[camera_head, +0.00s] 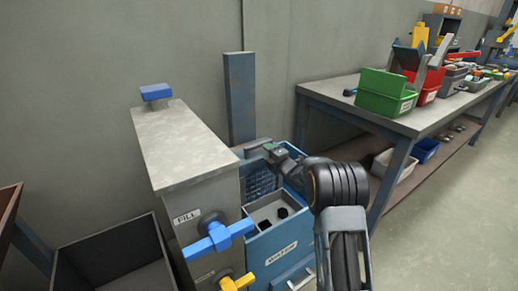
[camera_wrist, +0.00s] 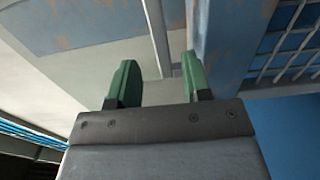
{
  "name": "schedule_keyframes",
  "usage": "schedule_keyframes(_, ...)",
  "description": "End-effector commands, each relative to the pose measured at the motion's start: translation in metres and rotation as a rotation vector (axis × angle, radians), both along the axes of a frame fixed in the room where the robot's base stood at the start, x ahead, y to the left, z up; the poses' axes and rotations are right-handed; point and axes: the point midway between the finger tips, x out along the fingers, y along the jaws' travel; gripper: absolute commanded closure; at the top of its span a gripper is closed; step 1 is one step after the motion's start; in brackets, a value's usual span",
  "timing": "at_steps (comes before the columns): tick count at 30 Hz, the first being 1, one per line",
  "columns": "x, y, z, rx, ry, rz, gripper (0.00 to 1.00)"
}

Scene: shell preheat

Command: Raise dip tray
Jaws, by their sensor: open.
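My gripper (camera_head: 270,152) reaches over the blue cabinet, close to a grey bar (camera_head: 253,144) near the foot of the blue upright post (camera_head: 240,98). In the wrist view its two green fingers (camera_wrist: 158,58) are apart with nothing held between them. A thin grey strip (camera_wrist: 156,38) shows beyond the gap, and the rusty blue post (camera_wrist: 222,45) is just right of it. A blue mesh panel (camera_head: 262,181) sits below the gripper and also shows in the wrist view (camera_wrist: 292,42). I cannot tell which part is the dip tray; my arm hides some of this area.
A grey tank (camera_head: 172,150) with a "FILL" label and blue and yellow valve handles (camera_head: 218,237) stands left. A grey bin (camera_head: 272,209) holding dark pieces tops the blue cabinet (camera_head: 268,252). A bench (camera_head: 335,95) with green and red bins is right; floor before it is clear.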

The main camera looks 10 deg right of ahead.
Motion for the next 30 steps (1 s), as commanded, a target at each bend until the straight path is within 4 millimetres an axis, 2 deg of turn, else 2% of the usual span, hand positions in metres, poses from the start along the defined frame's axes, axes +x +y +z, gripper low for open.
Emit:
schedule_keyframes(6, 0.036, 0.015, -0.002, 0.001, -0.001, 0.001, 0.55)
schedule_keyframes(12, 0.055, 0.023, -0.001, 0.001, 0.002, 0.000, 0.55)
schedule_keyframes(18, 0.064, 0.026, -0.001, 0.001, 0.002, -0.001, 0.55)
schedule_keyframes(28, 0.065, 0.027, 0.000, 0.001, 0.002, -0.001, 0.55)
schedule_keyframes(30, 0.065, 0.027, 0.000, 0.001, 0.002, -0.001, 0.61)
